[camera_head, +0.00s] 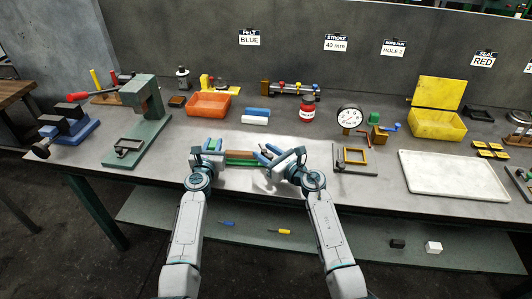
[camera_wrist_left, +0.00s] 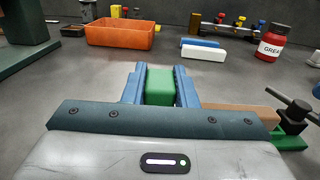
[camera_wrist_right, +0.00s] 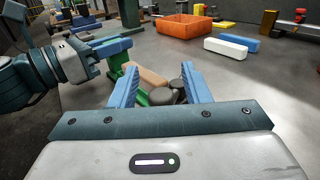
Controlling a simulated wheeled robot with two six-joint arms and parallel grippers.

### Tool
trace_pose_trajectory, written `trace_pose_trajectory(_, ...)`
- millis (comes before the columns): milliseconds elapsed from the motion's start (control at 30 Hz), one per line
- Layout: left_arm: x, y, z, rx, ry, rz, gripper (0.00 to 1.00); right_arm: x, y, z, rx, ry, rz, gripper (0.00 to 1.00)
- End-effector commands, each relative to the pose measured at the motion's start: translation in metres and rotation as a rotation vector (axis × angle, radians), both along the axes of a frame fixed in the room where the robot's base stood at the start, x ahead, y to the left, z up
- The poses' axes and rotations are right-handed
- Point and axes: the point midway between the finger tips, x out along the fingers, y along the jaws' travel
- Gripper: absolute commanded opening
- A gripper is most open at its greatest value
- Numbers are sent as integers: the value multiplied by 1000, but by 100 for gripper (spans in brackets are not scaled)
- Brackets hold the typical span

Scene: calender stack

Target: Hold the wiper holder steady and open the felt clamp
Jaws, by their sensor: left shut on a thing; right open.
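The wiper holder is a long green bar (camera_head: 240,161) at the front of the table, with a brown felt strip (camera_wrist_left: 237,116) along it. My left gripper (camera_head: 214,144) is shut on a green block (camera_wrist_left: 160,86) at the holder's left end; blue fingers flank it. The dark felt clamp (camera_wrist_left: 293,116), with a bar handle, sits at the right end. My right gripper (camera_head: 267,153) is open, and its fingers are on either side of the clamp, whose dark rounded parts (camera_wrist_right: 163,97) show between them in the right wrist view. Contact there cannot be told.
An orange tray (camera_head: 209,105) stands behind, beside blue (camera_head: 257,112) and white blocks (camera_head: 254,121). A red grease jar (camera_head: 307,111) and a dial gauge (camera_head: 349,117) stand behind right. A green press (camera_head: 148,125) is at left. A white tray (camera_head: 462,190) lies right.

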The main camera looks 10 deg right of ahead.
Motion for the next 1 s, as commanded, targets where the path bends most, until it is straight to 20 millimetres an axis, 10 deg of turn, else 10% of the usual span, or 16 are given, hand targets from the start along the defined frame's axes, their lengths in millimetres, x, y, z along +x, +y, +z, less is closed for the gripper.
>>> trace_pose_trajectory(267, 0, 0, 0, 0, 0, 1, 0, 2, 1, 0, 1, -1, 0, 43)
trace_pose_trajectory(500, 0, 0, 0, 0, 0, 1, 0, 1, 1, 0, 1, -1, 0, 0)
trace_pose_trajectory(1000, 0, 0, 0, 0, 0, 0, 0, 2, 10, -1, 1, 1, -213, 0)
